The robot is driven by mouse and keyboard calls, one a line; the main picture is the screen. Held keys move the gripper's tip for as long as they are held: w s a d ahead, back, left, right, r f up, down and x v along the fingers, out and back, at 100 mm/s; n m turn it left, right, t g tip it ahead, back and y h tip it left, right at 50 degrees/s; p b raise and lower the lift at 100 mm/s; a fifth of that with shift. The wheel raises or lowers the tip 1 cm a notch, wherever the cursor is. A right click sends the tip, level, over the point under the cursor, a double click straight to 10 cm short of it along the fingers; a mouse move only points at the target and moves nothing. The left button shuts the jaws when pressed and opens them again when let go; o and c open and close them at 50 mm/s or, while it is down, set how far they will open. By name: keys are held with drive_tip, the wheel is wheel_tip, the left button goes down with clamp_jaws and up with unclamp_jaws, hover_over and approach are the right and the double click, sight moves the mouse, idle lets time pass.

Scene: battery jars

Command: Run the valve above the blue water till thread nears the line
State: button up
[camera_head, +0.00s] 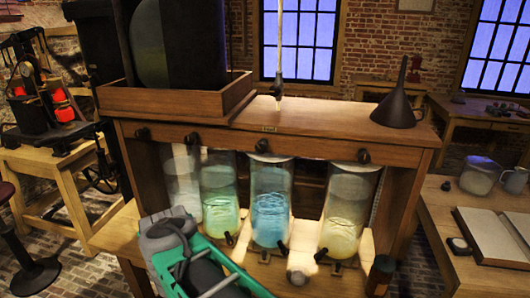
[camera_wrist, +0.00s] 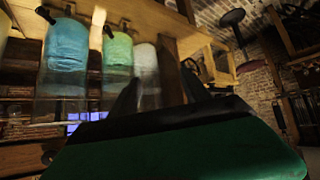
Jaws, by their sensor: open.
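The glass jar of blue water (camera_head: 270,215) stands under the wooden rail, third from the left. A black valve knob (camera_head: 262,145) sits on the rail above it. The jar shows upside down in the wrist view (camera_wrist: 66,45), where the knob above it cannot be made out. The water fills the jar's lower part; no thread or line can be made out. My gripper (camera_wrist: 157,90) is open, its dark fingers apart with nothing between them, in front of the jars. In the head view my green and grey arm comes in low, left of the blue jar.
Beside the blue jar stand a green jar (camera_head: 220,190), a pale jar (camera_head: 183,180) and a yellowish jar (camera_head: 350,205). Similar knobs line the rail, and small black taps sit low before the jars. A dark funnel (camera_head: 398,100) stands on the top shelf, right.

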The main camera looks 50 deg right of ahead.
drive_tip(key=d+r+m+h+b, duration=0.1)
drive_tip(key=d+r+m+h, duration=0.2)
drive_tip(key=d, duration=0.9)
drive_tip(key=m+h+b, duration=0.1)
drive_tip(key=m+h, duration=0.2)
drive_tip(key=h, duration=0.6)
approach(260, 149)
drive_tip(key=s+x, duration=0.1)
drive_tip(key=x, duration=0.3)
drive_tip(key=p+x, duration=0.1)
drive_tip(key=x, duration=0.2)
drive_tip(key=p+x, duration=0.1)
drive_tip(key=x, duration=0.2)
drive_tip(key=shift+w+r, duration=0.1)
drive_tip(key=shift+w, duration=0.3)
drive_tip(key=shift+w+d, duration=0.25)
drive_tip(key=shift+d, duration=0.25)
drive_tip(key=shift+c, duration=0.4)
clamp_jaws()
